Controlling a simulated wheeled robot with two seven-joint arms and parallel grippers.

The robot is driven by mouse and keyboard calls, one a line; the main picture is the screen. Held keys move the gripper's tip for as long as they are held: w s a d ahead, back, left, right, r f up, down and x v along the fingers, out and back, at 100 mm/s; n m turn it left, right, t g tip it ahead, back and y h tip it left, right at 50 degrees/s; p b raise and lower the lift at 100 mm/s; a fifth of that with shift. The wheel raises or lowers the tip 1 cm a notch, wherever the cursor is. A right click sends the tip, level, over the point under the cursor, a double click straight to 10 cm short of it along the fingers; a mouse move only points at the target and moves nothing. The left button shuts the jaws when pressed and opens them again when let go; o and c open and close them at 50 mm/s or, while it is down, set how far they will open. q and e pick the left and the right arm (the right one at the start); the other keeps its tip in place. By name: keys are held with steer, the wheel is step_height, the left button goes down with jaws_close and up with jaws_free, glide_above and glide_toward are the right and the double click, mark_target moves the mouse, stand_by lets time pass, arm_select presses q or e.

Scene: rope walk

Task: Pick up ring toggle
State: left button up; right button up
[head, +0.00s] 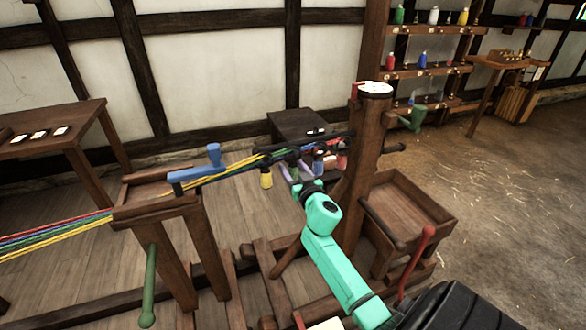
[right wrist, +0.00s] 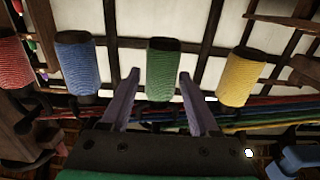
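I cannot tell which thing in view is the ring toggle. My right gripper (head: 291,176) is below the dark bar of hanging bobbins, its purple fingers pointing up at them. In the right wrist view the fingers (right wrist: 160,76) are spread apart. The green bobbin (right wrist: 163,70) shows between them, with no visible contact; its depth between the fingers is unclear. The blue bobbin (right wrist: 77,63) and red bobbin (right wrist: 10,63) are to its left, the yellow bobbin (right wrist: 242,77) to its right. My left gripper is in neither view.
A wooden post (head: 366,150) with a white round top stands right of the bobbins. Colored strands run left over a wooden stand (head: 155,211) with a blue handle (head: 197,168). A wooden tray (head: 408,211) sits right of the post. A red lever (head: 418,258) rises near my arm.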

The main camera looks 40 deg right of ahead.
jaws_close()
